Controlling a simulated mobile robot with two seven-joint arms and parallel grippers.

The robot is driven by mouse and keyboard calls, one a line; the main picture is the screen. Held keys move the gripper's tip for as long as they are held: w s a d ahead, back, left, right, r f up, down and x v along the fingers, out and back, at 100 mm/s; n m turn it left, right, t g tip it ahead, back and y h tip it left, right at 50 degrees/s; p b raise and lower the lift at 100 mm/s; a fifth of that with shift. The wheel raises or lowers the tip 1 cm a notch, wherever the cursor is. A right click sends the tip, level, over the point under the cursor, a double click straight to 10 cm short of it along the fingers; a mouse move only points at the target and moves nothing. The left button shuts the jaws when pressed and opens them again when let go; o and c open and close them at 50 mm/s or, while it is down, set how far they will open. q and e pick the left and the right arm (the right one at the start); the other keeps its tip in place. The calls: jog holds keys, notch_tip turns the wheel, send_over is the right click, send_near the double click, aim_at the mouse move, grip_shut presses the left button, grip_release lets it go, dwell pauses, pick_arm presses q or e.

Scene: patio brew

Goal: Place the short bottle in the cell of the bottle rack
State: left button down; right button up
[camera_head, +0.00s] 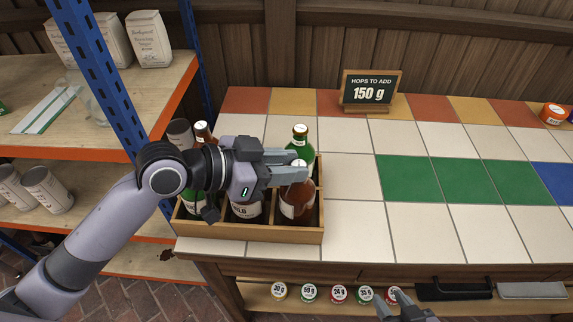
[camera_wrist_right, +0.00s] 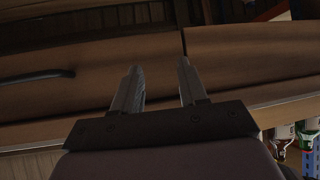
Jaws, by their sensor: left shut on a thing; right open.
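The wooden bottle rack (camera_head: 262,233) stands at the left end of the tiled counter, with several bottles in its cells. My left gripper (camera_head: 301,172) is over the rack, shut on the neck of a brown bottle (camera_head: 297,205). This bottle is upright at the front right cell, its lower part behind the rack's front wall. I cannot tell whether it rests on the rack's floor. A green bottle (camera_head: 301,142) stands right behind it. My right gripper (camera_head: 392,304) is open and empty, low before the counter; it also shows in the right wrist view (camera_wrist_right: 162,88).
A sign reading 150 g (camera_head: 371,88) stands at the back of the counter. Several small lidded jars (camera_head: 309,293) sit on the shelf below. A shelf unit with blue posts (camera_head: 100,75) is at the left. The counter right of the rack is clear.

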dwell(0.3)
pick_arm(q)
jog(key=shift+f, duration=0.2)
jog(key=c, duration=0.8)
grip_release()
jog(key=shift+r, duration=0.1)
jog(key=b+v, duration=0.1)
jog(key=v, duration=1.1)
jog(key=shift+s, duration=0.1)
